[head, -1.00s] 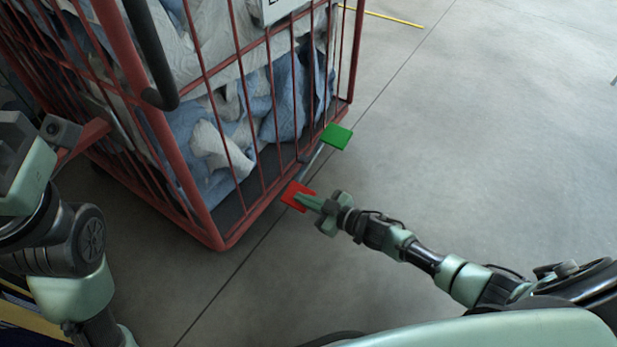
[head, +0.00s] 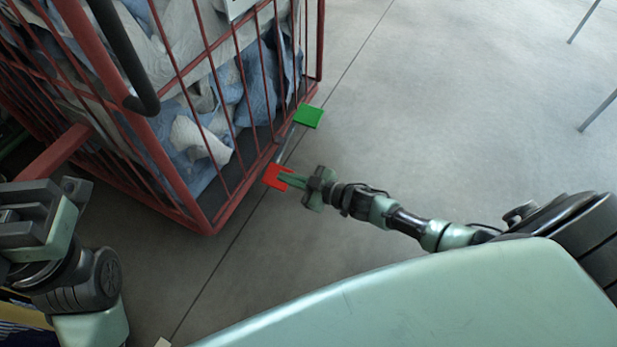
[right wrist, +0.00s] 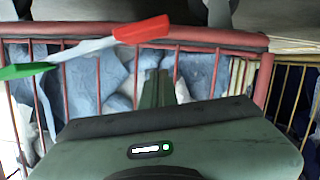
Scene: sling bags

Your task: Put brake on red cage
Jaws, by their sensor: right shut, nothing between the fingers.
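The red cage (head: 212,222) stands at the upper left of the head view, filled with blue and white cloth. At its lower side a brake bar carries a red pedal (head: 272,177) and a green pedal (head: 308,116). The right wrist view also shows the red pedal (right wrist: 142,30) and green pedal (right wrist: 24,71) on a pale bar. My right gripper (head: 284,178) is shut and empty, its tips at the red pedal in the head view; I cannot tell if they touch. My left gripper (head: 20,215) is at the left edge, its fingers not clear.
A black handle (head: 140,75) sits on the cage's near corner. Grey floor (head: 430,120) is open to the right of the cage. Thin metal legs (head: 597,111) stand at the upper right.

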